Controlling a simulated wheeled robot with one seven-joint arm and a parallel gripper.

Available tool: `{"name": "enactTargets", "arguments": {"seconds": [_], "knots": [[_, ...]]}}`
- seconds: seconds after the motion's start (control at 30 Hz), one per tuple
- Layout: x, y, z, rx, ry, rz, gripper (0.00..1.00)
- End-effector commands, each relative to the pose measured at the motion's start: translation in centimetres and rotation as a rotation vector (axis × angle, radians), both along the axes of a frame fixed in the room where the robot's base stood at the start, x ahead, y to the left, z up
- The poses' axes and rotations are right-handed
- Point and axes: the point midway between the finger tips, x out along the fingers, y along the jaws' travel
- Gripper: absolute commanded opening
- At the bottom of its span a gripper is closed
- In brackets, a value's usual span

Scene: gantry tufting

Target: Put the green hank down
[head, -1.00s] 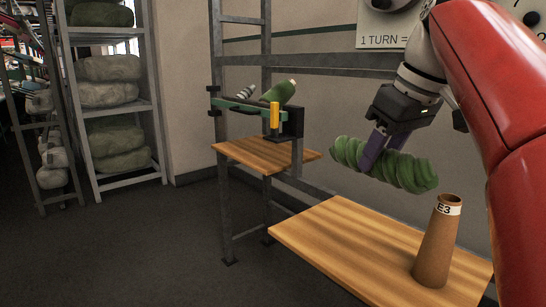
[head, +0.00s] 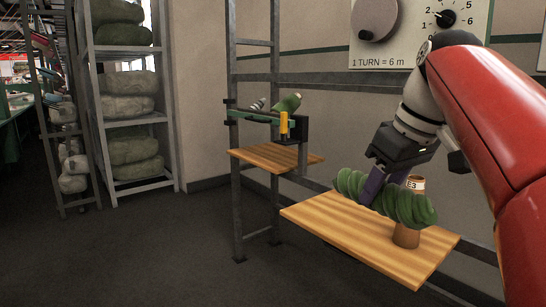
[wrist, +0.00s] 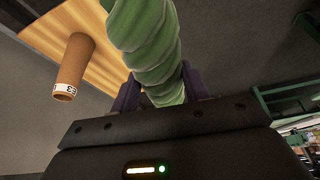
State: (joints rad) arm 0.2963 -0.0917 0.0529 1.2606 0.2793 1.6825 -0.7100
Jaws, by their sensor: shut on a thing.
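The green hank (head: 352,184) is a twisted roll held crosswise in my gripper (head: 374,188), whose purple fingers are shut around its middle. In the head view it hangs over the near wooden shelf (head: 330,222) and hides part of the brown cone. In the wrist view the hank (wrist: 148,45) runs up from between the fingers (wrist: 160,92), with the shelf (wrist: 92,32) beyond it. I cannot tell whether the hank touches the shelf.
A brown cone marked E3 (head: 405,236) stands at the right of the near shelf; it also shows in the wrist view (wrist: 73,68). The shelf's left part is bare. A farther wooden shelf (head: 262,160) sits below a green and yellow device (head: 284,126). A rack (head: 170,110) holds large bundles.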

Motion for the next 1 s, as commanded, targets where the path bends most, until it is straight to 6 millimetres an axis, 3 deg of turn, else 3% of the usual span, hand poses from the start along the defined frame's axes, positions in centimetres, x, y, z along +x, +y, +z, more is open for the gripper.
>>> {"name": "enactTargets", "arguments": {"seconds": [0.17,0.37,0.47,0.7,0.8,0.9,1.0], "knots": [[0.3,0.2,-3.0,0.001,0.002,-0.031,0.21],[1.0,0.6,-8.6,0.0,0.006,-0.089,0.21],[1.6,1.0,-13.3,0.001,0.009,-0.138,0.21],[3.7,2.0,-29.1,-0.001,0.018,-0.306,0.21],[4.5,2.4,-35.0,-0.001,0.019,-0.372,0.21],[5.3,2.6,-39.5,-0.002,0.015,-0.423,0.21],[5.8,2.9,-42.8,-0.002,0.011,-0.459,0.21]]}}
